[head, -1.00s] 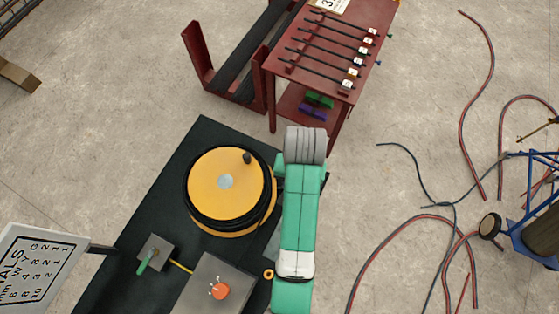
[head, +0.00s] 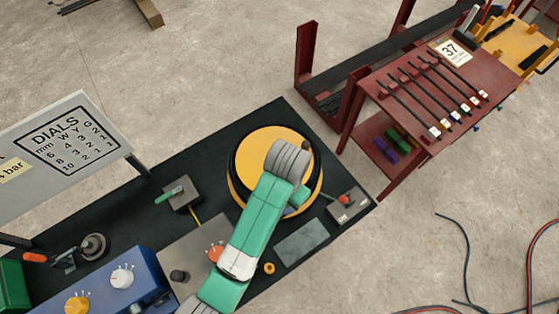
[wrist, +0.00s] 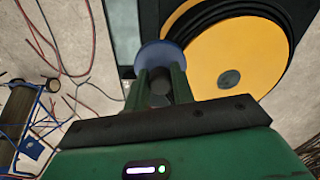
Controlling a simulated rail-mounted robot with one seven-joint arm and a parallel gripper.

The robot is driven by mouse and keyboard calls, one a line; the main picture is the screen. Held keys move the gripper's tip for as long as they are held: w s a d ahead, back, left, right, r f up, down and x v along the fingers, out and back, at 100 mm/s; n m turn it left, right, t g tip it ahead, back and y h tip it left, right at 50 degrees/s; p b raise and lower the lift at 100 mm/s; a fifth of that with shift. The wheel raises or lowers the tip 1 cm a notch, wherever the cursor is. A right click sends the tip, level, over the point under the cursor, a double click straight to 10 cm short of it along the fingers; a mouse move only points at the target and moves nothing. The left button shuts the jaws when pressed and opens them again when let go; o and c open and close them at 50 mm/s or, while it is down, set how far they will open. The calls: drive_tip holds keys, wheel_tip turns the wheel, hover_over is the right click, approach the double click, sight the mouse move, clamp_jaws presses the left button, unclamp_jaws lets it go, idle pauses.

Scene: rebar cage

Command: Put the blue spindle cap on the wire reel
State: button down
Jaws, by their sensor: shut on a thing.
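The blue spindle cap (wrist: 160,54) shows in the wrist view between the two green fingers of my gripper (wrist: 159,78), which is shut on it. The wire reel (head: 251,148) has a yellow disc and black wire around its rim, and sits on the dark bench in the head view. In the wrist view the reel (wrist: 218,55) lies up and to the right of the cap, with a grey round centre (wrist: 229,78). The cap appears off to one side of that centre. In the head view my arm covers part of the reel and hides its centre.
The dark bench (head: 150,232) also carries a green-handled tool on a block (head: 175,193), a small box with a red-tipped lever (head: 343,205) and an orange knob (head: 216,253). A red rack (head: 415,100) with several rods stands to the right. A dials sign (head: 65,135) is at left.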

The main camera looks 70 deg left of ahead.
drive_tip(key=shift+s+a+f, duration=0.4)
drive_tip(key=shift+s+a, duration=0.2)
drive_tip(key=shift+s, duration=0.2)
drive_tip(key=w+a, duration=0.1)
drive_tip(key=a, duration=0.4)
drive_tip(key=w+a+f, duration=0.1)
drive_tip(key=w+a, duration=0.1)
drive_tip(key=a, duration=0.3)
drive_tip(key=w+a, duration=0.2)
drive_tip(key=a, duration=0.3)
drive_tip(key=shift+w+f, duration=0.2)
drive_tip(key=shift+w, duration=0.05)
drive_tip(key=shift+f, duration=1.75)
drive_tip(key=shift+f, duration=0.2)
drive_tip(key=c, duration=1.2)
unclamp_jaws()
wheel_tip(320, 180, up, 12)
drive_tip(key=shift+r, duration=0.2)
